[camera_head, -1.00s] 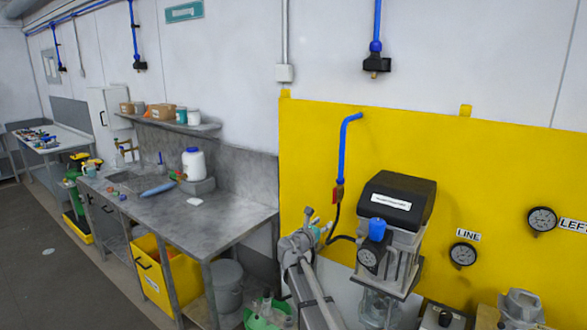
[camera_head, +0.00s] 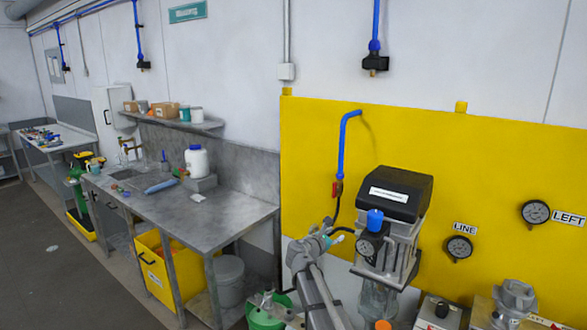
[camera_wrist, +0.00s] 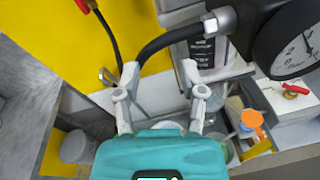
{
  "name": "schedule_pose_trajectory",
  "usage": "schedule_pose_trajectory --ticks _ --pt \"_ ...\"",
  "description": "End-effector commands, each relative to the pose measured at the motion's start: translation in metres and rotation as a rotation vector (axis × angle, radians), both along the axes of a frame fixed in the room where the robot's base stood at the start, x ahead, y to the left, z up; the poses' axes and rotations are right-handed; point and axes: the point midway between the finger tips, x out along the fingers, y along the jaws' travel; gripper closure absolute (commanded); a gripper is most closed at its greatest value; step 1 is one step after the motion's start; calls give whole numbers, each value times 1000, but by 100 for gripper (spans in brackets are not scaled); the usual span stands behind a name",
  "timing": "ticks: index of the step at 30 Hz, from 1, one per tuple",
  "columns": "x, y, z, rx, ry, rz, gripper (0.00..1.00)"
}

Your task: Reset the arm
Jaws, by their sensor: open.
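My gripper (camera_head: 328,236) is in front of the yellow panel (camera_head: 310,140), just left of the grey and black drive unit with a blue knob (camera_head: 375,219). In the wrist view its two pale fingers (camera_wrist: 160,70) stand apart with nothing gripped between them. A black hose (camera_wrist: 165,42) curves from a metal fitting towards the left fingertip; I cannot tell whether they touch. My arm rises from the bottom of the head view.
A pressure gauge (camera_wrist: 295,40) is close at the right of the wrist view. A blue pipe with a red valve (camera_head: 337,188) hangs left of the drive unit. A grey bench (camera_head: 215,222) with a white jar (camera_head: 196,161) stands further left. The floor at left is clear.

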Motion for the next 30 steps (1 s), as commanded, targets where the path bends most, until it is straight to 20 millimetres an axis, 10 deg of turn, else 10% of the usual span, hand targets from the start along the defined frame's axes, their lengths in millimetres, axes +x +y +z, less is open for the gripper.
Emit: schedule_pose_trajectory --ticks 16,30 --pt "-118 -72 -113 801 -186 -472 47" --pt "-258 -68 -210 1462 -361 -1221 47"
